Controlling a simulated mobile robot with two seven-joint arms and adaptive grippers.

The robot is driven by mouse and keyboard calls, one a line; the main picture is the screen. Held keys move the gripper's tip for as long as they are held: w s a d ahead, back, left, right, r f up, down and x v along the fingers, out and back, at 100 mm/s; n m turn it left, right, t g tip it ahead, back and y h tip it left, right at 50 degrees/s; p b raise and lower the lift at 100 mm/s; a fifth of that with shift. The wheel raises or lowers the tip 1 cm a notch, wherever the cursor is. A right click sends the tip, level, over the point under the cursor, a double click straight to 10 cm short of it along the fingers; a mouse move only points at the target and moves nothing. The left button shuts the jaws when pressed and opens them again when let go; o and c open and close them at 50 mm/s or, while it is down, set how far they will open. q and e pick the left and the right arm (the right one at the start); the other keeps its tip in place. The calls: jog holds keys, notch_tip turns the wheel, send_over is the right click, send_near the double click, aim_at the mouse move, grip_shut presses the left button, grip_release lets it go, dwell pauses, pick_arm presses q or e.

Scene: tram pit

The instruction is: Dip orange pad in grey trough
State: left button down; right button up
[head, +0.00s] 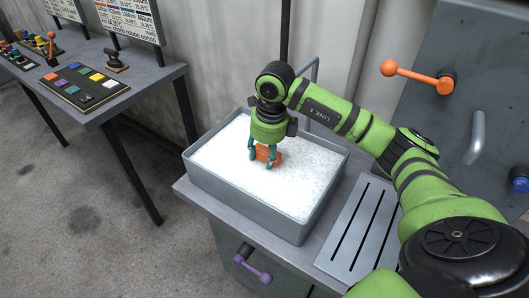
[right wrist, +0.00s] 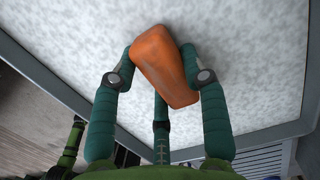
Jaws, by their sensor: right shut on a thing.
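The orange pad (head: 264,153) is in my right gripper (head: 265,158), over the grey trough (head: 247,200). The trough is a rectangular grey box filled with a white, speckled material (head: 220,160). In the right wrist view the orange pad (right wrist: 166,66) sits between the green fingers of my right gripper (right wrist: 165,75), with the white surface behind it. The pad is low, at or close to the white surface; I cannot tell whether it touches. My left gripper is not in view.
The trough stands on a grey bench beside a slotted plate (head: 360,235). A purple handle (head: 253,265) is on the bench front. An orange lever (head: 418,77) is on the panel at right. A table at left holds a tray of coloured blocks (head: 83,87) and a stamp (head: 115,60).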

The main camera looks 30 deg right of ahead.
jog(key=shift+r+p, duration=0.9)
jog(key=shift+r, duration=0.55)
jog(key=shift+r+p, duration=0.85)
jog(key=shift+r, duration=0.55)
notch_tip(320, 180, up, 5)
jog(key=p, duration=0.3)
